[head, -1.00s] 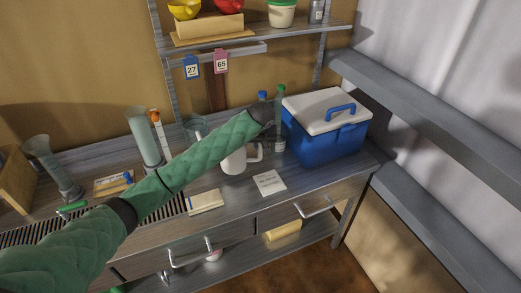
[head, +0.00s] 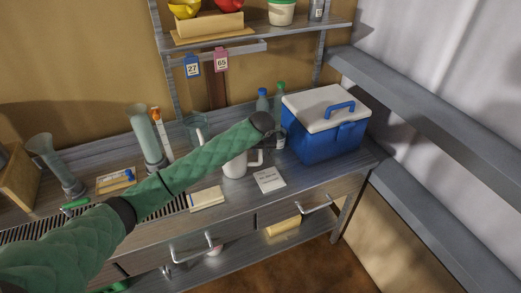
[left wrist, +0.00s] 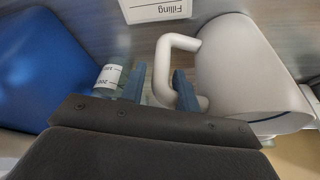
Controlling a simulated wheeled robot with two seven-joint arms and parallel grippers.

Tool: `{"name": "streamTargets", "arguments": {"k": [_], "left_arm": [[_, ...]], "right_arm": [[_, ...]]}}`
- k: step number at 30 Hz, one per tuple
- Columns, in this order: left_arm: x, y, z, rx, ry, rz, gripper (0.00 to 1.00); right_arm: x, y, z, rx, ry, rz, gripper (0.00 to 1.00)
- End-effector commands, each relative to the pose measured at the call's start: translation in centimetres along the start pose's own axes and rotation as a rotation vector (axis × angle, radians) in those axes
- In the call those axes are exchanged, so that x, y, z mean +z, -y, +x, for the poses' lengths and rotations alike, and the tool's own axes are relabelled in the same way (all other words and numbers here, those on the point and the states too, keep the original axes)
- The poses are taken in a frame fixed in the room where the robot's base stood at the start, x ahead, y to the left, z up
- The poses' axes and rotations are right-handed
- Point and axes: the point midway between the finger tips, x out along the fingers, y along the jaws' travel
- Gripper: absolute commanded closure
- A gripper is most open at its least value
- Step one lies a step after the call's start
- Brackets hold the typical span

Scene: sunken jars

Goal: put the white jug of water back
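The white jug (head: 235,167) stands upright on the bench, partly behind my left arm, with its handle towards the blue cooler. It also shows in the left wrist view (left wrist: 245,65), its handle curving towards my gripper. My left gripper (left wrist: 160,85) is open, with one finger on each side of the handle's upright bar and a gap visible. It does not look clamped on it. In the head view the dark end of my left wrist is above and beside the handle, and the fingers are hard to make out. Whether water is inside cannot be seen. My right gripper is not in view.
A blue cooler (head: 325,134) with a white lid stands close on the right. Bottles with a blue cap (head: 262,92) and green cap (head: 281,86) stand behind the wrist. A printed card (head: 270,180) lies in front. Glass cylinders (head: 147,138) stand left. A shelf (head: 300,35) hangs above.

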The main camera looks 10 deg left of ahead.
Motion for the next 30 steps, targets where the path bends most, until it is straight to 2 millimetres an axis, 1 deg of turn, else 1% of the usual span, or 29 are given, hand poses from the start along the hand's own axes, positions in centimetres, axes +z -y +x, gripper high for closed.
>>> {"name": "streamTargets", "arguments": {"k": [10, 14, 17, 24, 30], "left_arm": [[-0.1, 0.0, -0.1, 0.000, 0.000, 0.000, 0.61], [0.0, -0.1, -0.8, 0.002, -0.001, 0.000, 0.61], [0.0, -0.1, -2.2, 0.004, -0.002, 0.000, 0.61], [-0.1, -0.1, -6.8, 0.003, -0.003, 0.000, 0.61], [0.0, -0.1, -10.1, 0.003, -0.001, 0.000, 0.61]], "right_arm": [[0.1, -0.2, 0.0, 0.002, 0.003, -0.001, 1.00], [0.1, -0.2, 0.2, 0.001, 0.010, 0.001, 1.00], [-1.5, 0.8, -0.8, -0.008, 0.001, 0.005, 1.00], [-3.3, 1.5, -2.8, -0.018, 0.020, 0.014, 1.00], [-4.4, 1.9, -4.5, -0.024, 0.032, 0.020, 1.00]]}}
